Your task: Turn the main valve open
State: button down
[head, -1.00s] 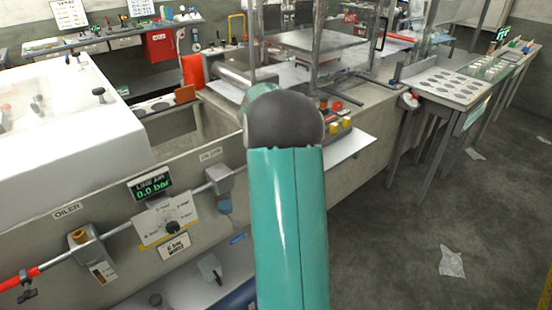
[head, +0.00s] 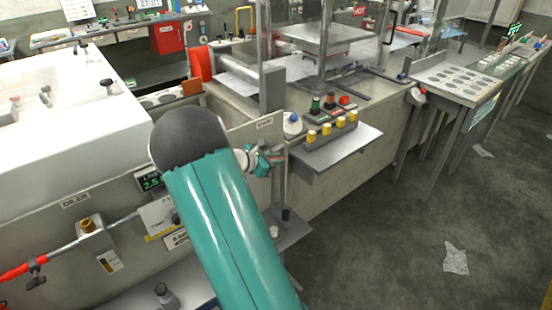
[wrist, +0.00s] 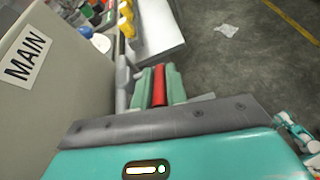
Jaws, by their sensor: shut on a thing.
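The main valve's red handle (wrist: 159,86) shows in the wrist view, between the two green fingers of my gripper (wrist: 157,72). The fingers are shut on it, and the valve body behind is mostly hidden. A "MAIN" label (wrist: 25,60) is on the grey panel to the left. In the head view my gripper (head: 266,160) is small, at the right end of the panel, and the handle is hard to make out. The line display (head: 150,182) is partly covered by my arm; it appears to read about 2.5.
A shelf with yellow buttons (head: 332,129) juts out right of my gripper. The oiler (head: 92,232) and a red hose (head: 18,274) are at the left. A white machine cover (head: 70,125) stands behind. The floor at right is open, with scraps of paper (head: 455,258).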

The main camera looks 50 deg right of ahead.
dwell(0.3)
jog(key=c, duration=1.4)
grip_release()
jog(key=shift+w+a, duration=0.1)
jog(key=v, duration=1.3)
jog(key=shift+a, duration=0.4)
jog(key=shift+f, duration=0.1)
